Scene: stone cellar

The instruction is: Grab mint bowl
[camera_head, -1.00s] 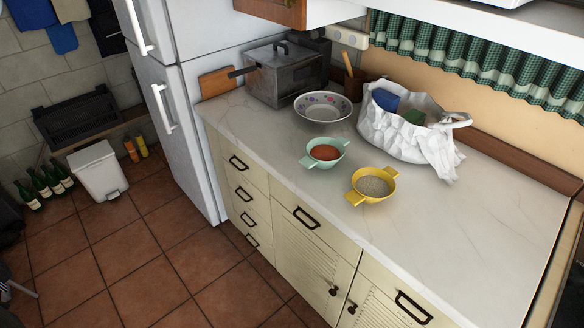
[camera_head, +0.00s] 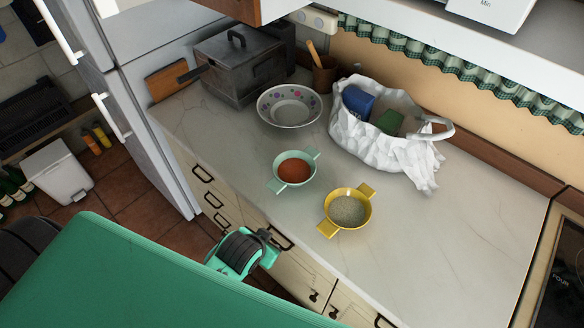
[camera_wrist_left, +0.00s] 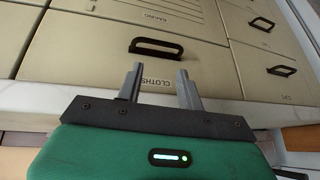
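The mint bowl (camera_head: 290,156) stands upright on the counter, with two flat handles and an orange-red filling. A yellow bowl (camera_head: 347,193) with a grainy grey filling stands close by, to its right and nearer the counter's front edge. My left gripper (camera_wrist_left: 160,75) is open and empty in the left wrist view, its fingers apart in front of a drawer front (camera_wrist_left: 100,45) marked CLOTHS. In the head view my left arm is low in front of the counter, and its fingers cannot be made out. The mint bowl is not in the wrist view. My right gripper is not in view.
A patterned white bowl (camera_head: 289,122), a metal box-like pot (camera_head: 240,70) and a white bag (camera_head: 362,145) stand behind the small bowls. The counter (camera_head: 440,240) is clear to the right. Drawer handles jut from the front. A curtain and shelf hang above.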

